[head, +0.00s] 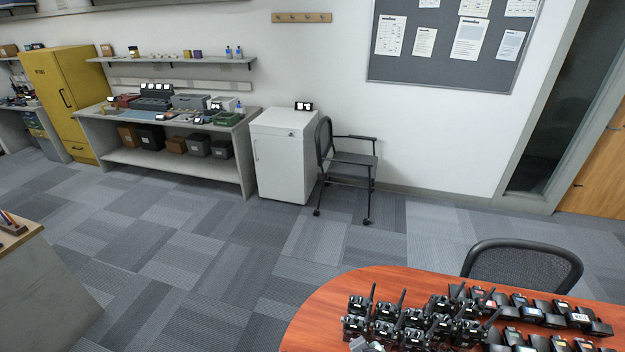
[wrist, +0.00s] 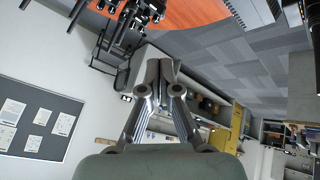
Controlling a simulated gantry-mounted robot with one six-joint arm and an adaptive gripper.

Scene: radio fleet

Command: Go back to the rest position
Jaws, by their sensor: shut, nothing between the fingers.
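My gripper (wrist: 162,72) shows in the wrist view, with its two fingers together and nothing between them. It is in the air, with the room behind it tilted and upside down. In the head view, several black handheld radios with antennas (head: 412,322) stand in a group on the orange-brown table (head: 312,322). The radios also show at the top of the wrist view (wrist: 125,25), beyond the fingertips, and the table edge shows beside them (wrist: 195,14). I cannot make out my gripper for certain in the head view.
Rows of dark packs (head: 545,312) lie right of the radios. A black chair (head: 522,262) stands behind the table. A white cabinet (head: 282,160), a workbench (head: 165,165) and a yellow locker (head: 62,92) line the far wall. The carpet floor between is clear.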

